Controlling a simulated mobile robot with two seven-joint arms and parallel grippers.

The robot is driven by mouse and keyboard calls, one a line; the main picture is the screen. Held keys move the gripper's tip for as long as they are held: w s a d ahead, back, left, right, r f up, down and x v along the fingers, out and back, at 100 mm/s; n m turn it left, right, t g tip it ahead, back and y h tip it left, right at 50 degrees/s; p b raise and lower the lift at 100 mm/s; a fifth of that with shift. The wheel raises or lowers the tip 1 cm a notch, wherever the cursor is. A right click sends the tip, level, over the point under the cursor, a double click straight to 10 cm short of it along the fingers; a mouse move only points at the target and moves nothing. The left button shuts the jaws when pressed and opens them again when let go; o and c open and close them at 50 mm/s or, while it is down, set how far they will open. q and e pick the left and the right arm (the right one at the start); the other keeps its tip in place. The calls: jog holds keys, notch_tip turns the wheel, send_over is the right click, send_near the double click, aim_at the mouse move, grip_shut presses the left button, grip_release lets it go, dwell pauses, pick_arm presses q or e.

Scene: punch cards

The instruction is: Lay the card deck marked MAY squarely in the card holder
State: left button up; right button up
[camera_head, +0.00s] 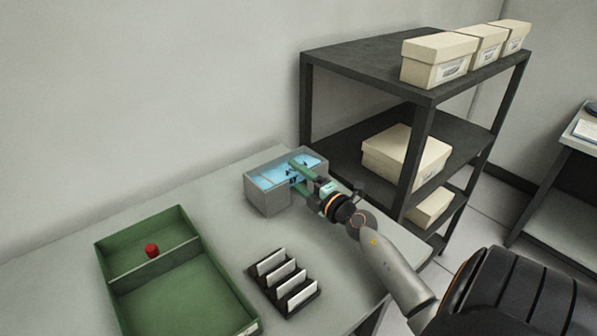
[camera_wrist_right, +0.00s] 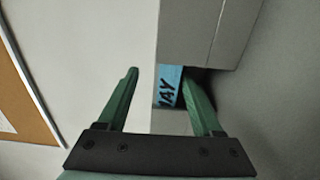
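The card holder (camera_head: 267,204) is a grey open-topped box at the table's back right edge. The blue card deck (camera_head: 272,180) with dark lettering lies inside it. My right gripper (camera_head: 295,174) is at the holder, its green fingers apart over and beside the deck. In the right wrist view, the fingers (camera_wrist_right: 160,77) are open, and part of the deck (camera_wrist_right: 167,88) shows the letters "AY" beside the right finger. A grey wall of the holder (camera_wrist_right: 205,30) hides the rest there. I cannot tell whether the deck lies flat or square. My left gripper is not in view.
A green divided tray (camera_head: 165,292) with a red piece (camera_head: 152,250) stands at the left. A black rack (camera_head: 283,288) with several white cards stands in front of the holder. A dark shelf (camera_head: 365,50) with cream boxes (camera_head: 438,60) rises behind, right of the table.

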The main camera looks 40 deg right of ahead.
jog(key=shift+s, duration=0.15)
jog(key=s, duration=0.7)
jog(key=s+a+b, duration=0.1)
jog(key=s, duration=0.2)
jog(key=shift+s+f, duration=0.1)
jog(key=shift+s, duration=0.25)
jog(key=shift+s+a, duration=0.1)
jog(key=shift+s, duration=0.65)
